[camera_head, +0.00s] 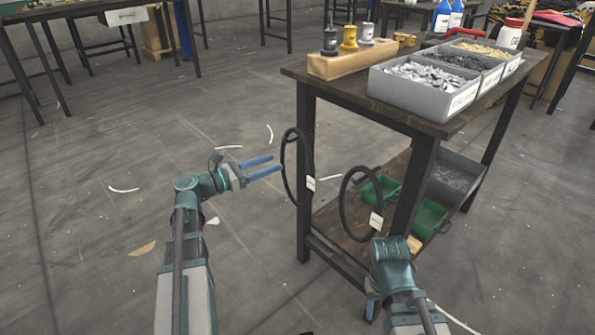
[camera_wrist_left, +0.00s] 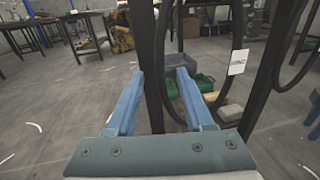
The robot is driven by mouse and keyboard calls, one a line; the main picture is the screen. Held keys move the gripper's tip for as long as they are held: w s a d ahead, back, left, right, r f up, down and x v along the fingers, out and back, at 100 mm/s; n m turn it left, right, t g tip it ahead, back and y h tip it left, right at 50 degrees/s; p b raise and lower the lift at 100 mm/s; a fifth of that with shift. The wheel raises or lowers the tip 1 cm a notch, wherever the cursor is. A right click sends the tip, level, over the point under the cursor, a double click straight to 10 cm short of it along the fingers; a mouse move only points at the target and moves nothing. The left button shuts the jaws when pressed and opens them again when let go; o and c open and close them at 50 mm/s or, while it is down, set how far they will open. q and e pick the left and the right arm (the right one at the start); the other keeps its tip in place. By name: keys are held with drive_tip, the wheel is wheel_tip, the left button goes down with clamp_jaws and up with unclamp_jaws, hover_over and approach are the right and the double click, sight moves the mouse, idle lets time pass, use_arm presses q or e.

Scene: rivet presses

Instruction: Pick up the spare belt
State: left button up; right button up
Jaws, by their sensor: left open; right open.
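Two black belt loops hang at the near side of the workbench, each with a white label too small to read. The left belt (camera_head: 284,165) is beside the front leg; the right belt (camera_head: 343,207) is nearer my right arm. I cannot tell which is the spare. My left gripper (camera_head: 277,164) is open and empty, its blue fingertips just left of the left belt. In the left wrist view the fingers (camera_wrist_left: 160,73) are apart, with a dark upright and the belt (camera_wrist_left: 239,25) beyond them. My right gripper (camera_head: 372,309) is low at the right, mostly hidden behind its wrist.
The workbench (camera_head: 360,95) carries grey bins (camera_head: 420,95) of parts and a wooden block (camera_head: 350,64) with several cylindrical tools. Green trays (camera_head: 429,217) stand on its lower shelf. Its front leg (camera_head: 304,230) is close to the belts. The floor at left is mostly clear, with scattered scraps.

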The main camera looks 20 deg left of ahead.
use_arm(q)
drive_tip(key=x, duration=0.7)
drive_tip(key=shift+w+d+r+p, duration=0.15)
drive_tip(key=shift+d+r+p, duration=0.15)
drive_tip(key=shift+d, duration=0.1)
clamp_jaws()
